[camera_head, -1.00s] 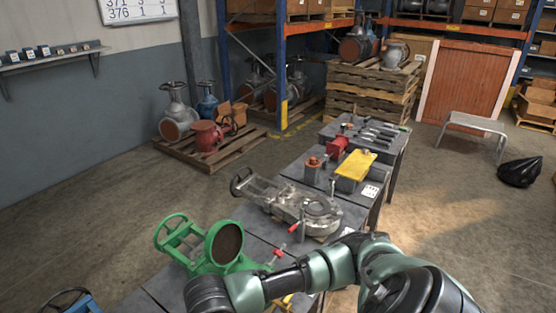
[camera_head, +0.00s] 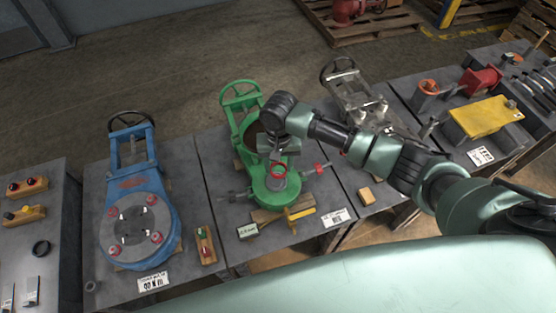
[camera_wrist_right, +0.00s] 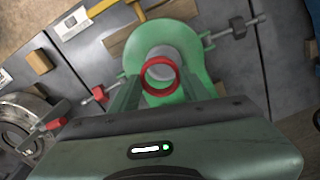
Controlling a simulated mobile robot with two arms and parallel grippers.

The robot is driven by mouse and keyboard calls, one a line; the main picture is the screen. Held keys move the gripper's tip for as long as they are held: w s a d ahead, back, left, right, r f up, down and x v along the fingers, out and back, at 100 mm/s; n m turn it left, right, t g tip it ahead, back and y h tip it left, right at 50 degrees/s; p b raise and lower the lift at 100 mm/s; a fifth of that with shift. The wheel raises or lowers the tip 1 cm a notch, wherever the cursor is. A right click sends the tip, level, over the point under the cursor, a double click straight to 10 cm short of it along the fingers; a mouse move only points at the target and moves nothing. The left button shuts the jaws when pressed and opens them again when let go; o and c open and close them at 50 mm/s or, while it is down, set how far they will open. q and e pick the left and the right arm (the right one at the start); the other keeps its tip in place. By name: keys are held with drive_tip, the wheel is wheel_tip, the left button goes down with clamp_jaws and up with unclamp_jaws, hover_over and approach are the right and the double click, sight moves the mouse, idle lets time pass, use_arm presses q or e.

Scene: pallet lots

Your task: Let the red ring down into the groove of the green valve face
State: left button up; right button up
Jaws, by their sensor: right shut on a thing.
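The green valve (camera_head: 266,196) lies on the middle table with its handwheel toward the back. In the right wrist view its round green face (camera_wrist_right: 192,55) surrounds a grey centre (camera_wrist_right: 172,52). My right gripper (camera_head: 278,163) is above this face, pointing down, and is shut on the red ring (camera_head: 278,171). In the right wrist view the red ring (camera_wrist_right: 160,91) sits between my finger ends, over the near part of the grey centre. The ring looks apart from the face, but its exact height is hard to tell. The groove is not clearly visible. My left gripper is out of view.
A blue valve (camera_head: 138,215) stands to the left. A yellow-handled tool (camera_head: 301,213) and a small wooden block (camera_head: 367,196) lie near the front edge. A grey valve (camera_head: 355,97) is on the right.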

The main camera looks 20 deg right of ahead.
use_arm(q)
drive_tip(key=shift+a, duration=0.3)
use_arm(e)
drive_tip(key=shift+w+a+f, duration=0.25)
drive_tip(key=shift+w+f, duration=0.05)
drive_tip(key=shift+w, duration=0.2)
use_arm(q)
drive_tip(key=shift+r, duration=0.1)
